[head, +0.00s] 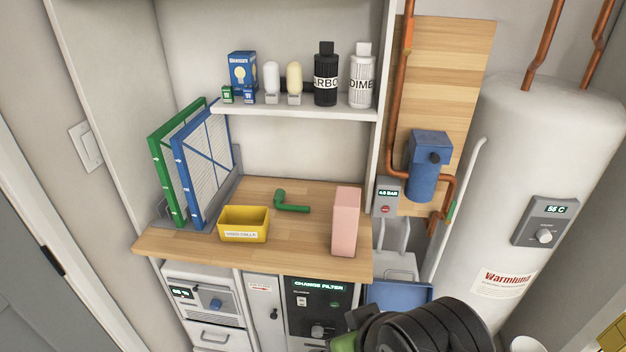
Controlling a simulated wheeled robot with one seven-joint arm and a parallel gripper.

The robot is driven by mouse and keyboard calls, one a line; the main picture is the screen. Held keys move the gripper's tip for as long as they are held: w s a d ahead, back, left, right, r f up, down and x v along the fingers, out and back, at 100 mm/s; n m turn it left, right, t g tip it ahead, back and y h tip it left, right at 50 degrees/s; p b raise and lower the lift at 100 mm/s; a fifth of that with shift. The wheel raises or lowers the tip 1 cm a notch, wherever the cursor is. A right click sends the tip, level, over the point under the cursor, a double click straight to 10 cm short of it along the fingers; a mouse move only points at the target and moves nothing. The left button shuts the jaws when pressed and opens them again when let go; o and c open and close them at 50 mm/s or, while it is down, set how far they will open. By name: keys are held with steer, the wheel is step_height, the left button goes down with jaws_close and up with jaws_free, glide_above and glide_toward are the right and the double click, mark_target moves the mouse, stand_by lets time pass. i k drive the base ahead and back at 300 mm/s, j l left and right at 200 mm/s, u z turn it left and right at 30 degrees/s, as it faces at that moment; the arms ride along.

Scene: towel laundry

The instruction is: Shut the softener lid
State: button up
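The likely softener is a white unit (397,264) with a blue part (400,294) at its front, low between the workbench and the water tank. I cannot tell for certain which part is the lid or how far it stands open. The lower part of the unit is hidden behind my dark arm, which rises from the bottom edge of the head view. My gripper's fingers do not show.
The wooden workbench (300,258) holds a pink box (345,222), a yellow bin (244,223), a green elbow-shaped piece (292,202) and upright filters (203,165). A white tank (520,145) and copper pipes (402,100) stand right. Bottles (326,75) line the shelf (300,110).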

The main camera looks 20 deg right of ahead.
mark_target(390, 295)
steer(key=z, duration=1.2)
